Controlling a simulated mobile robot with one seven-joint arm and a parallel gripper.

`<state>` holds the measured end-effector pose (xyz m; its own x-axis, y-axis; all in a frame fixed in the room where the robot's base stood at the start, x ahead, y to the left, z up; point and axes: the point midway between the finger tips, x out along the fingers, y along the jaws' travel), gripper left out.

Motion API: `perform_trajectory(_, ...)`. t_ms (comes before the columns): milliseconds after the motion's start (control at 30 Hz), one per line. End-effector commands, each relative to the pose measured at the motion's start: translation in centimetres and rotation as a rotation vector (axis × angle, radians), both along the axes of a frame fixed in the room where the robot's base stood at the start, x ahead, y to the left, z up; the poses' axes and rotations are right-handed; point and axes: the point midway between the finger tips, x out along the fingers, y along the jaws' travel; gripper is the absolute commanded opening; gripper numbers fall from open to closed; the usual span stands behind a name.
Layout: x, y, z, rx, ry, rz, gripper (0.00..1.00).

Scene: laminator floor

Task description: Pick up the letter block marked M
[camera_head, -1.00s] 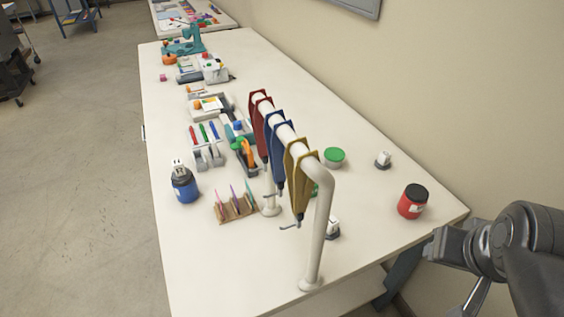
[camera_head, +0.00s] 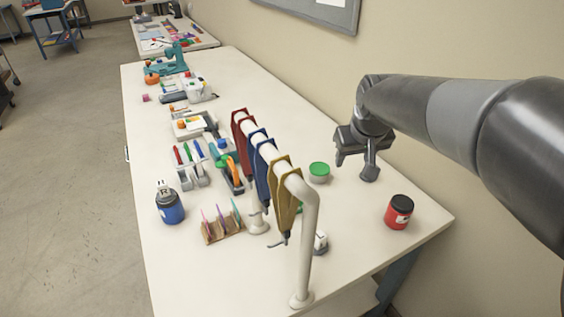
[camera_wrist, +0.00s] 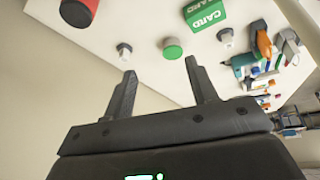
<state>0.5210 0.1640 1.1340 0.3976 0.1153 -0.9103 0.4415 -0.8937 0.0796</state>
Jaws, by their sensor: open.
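Small white letter blocks sit on the white table. One block (camera_head: 321,240) stands behind the near post of the rack. Another block (camera_head: 164,188) sits on top of the blue jar (camera_head: 170,208), with a dark letter I cannot read for certain. The wrist view shows two white blocks on grey bases, one at the left (camera_wrist: 124,48) and one at the right (camera_wrist: 225,36). I cannot tell which block is marked M. My gripper (camera_head: 356,168) is open and empty above the table's right side, right of the green-lidded tub. It also shows in the wrist view (camera_wrist: 160,68).
The rack's white post (camera_head: 308,240) and hanging coloured pouches (camera_head: 270,160) stand mid-table. The green-lidded tub (camera_head: 319,172) and red jar (camera_head: 399,212) flank my gripper. A green card box (camera_wrist: 206,12) shows in the wrist view. The wall is close on the right.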

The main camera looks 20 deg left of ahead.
Motion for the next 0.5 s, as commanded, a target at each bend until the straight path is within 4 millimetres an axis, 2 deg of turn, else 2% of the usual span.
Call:
perform_trajectory(33,1.4,1.7,-0.9,-0.001,0.009,0.032,0.53)
perform_trajectory(200,5.3,7.4,-3.6,0.003,0.024,0.132,0.53)
perform_trajectory(500,10.2,17.9,-10.3,0.026,0.053,0.293,0.53)
